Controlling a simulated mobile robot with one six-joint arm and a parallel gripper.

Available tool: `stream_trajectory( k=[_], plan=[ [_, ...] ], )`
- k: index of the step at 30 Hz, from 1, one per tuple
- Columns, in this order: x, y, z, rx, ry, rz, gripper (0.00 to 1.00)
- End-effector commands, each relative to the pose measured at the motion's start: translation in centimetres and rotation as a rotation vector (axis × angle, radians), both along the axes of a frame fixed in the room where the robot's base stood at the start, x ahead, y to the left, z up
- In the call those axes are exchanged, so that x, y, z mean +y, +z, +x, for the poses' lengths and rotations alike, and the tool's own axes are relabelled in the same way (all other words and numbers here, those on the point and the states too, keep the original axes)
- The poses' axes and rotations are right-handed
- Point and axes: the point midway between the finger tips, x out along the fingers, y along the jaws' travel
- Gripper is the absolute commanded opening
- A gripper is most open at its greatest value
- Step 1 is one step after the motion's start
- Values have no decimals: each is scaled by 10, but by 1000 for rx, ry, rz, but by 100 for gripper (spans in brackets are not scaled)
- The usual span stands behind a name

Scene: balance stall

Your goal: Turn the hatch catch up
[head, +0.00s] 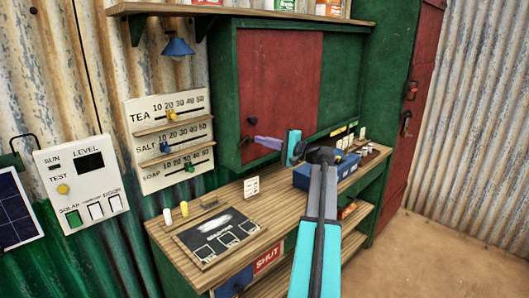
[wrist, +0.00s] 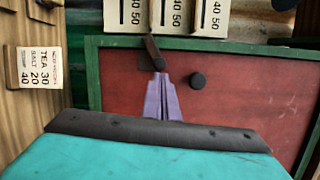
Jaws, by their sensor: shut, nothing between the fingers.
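The hatch is a red panel (head: 285,85) in a green frame on the wall, and the red panel also fills much of the wrist view (wrist: 250,115). The hatch catch (head: 245,142) is a short dark bar at the lower left of the hatch, lying roughly sideways with a slight tilt. It also shows in the wrist view (wrist: 153,50). My gripper (head: 259,140) has its purple fingers shut, with nothing between them. In the wrist view the fingertips (wrist: 161,77) are at the catch's free end; I cannot tell whether they touch it.
A round dark knob (head: 251,121) sits just above the catch. Price boards (head: 170,140) with sliders hang to the left. Below is a wooden counter (head: 185,226) with a dark board, a small price card (head: 252,187) and a blue box (head: 325,171). A shelf is above the hatch.

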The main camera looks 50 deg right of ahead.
Motion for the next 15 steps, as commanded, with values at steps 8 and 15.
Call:
stream_trajectory(
  k=[8, 15],
  plan=[
    [9, 14, 1, 17, 3, -257, 0],
    [19, 26, 2, 33, 3, -484, 0]
  ],
)
